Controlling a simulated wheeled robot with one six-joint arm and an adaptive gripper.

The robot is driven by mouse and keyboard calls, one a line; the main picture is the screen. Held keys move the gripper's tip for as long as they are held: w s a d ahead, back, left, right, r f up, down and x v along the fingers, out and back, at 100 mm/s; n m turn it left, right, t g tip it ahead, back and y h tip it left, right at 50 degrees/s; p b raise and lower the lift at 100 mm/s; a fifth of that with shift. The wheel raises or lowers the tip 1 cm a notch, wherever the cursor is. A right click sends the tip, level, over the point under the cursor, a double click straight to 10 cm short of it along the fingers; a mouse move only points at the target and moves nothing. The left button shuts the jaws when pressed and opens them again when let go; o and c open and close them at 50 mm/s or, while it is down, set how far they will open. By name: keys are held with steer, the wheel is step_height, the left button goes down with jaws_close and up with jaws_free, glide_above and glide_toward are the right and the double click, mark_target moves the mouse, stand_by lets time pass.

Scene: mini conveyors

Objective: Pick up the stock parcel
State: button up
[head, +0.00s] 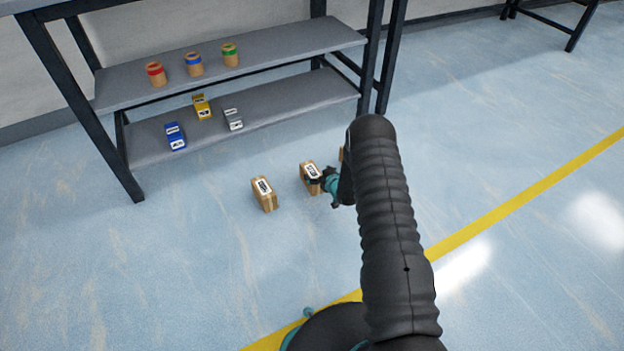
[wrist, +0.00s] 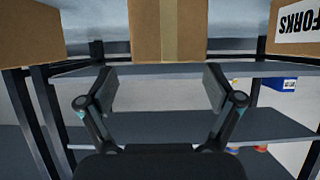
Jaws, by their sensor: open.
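Cardboard parcels stand on the floor in front of the shelf. The left parcel (head: 265,196) has a white label too small to read. The middle parcel (head: 311,170) is beside my gripper (head: 321,180), which partly covers it. A third parcel (head: 341,153) is mostly hidden behind my arm. In the upside-down wrist view, my gripper (wrist: 162,88) is open and empty, facing the middle parcel (wrist: 168,30), which has a tape stripe. The parcel at the right edge (wrist: 285,45) is labelled FORKS; another (wrist: 30,35) is at upper left. I cannot read "stock" on any.
A dark-framed grey shelf (head: 250,55) stands behind the parcels. Its upper board holds cans with red, blue and green bands. Its lower board holds a blue box (head: 175,136), a yellow box (head: 202,107) and a grey box (head: 233,119).

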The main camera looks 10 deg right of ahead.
mark_target(312, 171)
steer(key=x, duration=0.3)
steer(key=shift+a+f+b, duration=0.3)
steer(key=shift+a+f, duration=0.1)
steer(key=shift+w+a+f, duration=0.15)
steer(key=shift+w, duration=0.4)
steer(key=c, duration=1.3)
steer(key=shift+c, duration=0.9)
